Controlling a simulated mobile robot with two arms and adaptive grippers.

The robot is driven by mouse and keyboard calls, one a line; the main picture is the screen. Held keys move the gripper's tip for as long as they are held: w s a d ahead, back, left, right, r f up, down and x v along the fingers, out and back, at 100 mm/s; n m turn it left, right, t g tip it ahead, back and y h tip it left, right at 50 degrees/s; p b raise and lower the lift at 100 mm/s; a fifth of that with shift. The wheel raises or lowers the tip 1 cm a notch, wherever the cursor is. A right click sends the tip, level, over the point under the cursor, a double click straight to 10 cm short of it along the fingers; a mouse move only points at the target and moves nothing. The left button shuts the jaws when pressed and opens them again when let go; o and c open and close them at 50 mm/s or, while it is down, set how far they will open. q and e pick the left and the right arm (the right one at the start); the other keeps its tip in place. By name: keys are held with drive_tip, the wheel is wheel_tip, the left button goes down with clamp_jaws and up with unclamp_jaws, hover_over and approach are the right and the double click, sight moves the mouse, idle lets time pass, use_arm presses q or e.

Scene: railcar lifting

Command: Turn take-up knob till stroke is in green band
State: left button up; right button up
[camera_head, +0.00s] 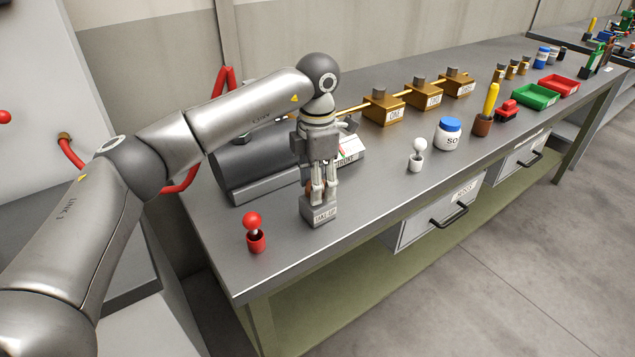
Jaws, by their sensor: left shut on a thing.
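The take-up block (320,213), a small grey block labelled TAKE-UP, stands on the bench near its front left corner. My left gripper (319,192) points straight down over it and is shut on the take-up knob, which is mostly hidden by the fingers. The stroke gauge (350,148), a white sloped face with a red mark and a small label, sits just behind and right of the gripper. The gripper and wrist hide part of the gauge, so the pointer reading and any green band cannot be made out. My right gripper is not in view.
A grey cylinder (255,160) lies behind the gripper. A red-knobbed lever (254,232) stands front left and a white-knobbed one (417,156) right. Brass valve blocks (384,107) line the back. A blue-lidded jar (448,134) and green tray (535,97) stand further right.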

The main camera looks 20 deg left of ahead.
use_arm(q)
drive_tip(key=n, duration=0.5)
drive_tip(key=shift+n, duration=0.3)
idle(0.4)
drive_tip(key=o, duration=1)
wheel_tip(320, 180, up, 12)
idle(0.4)
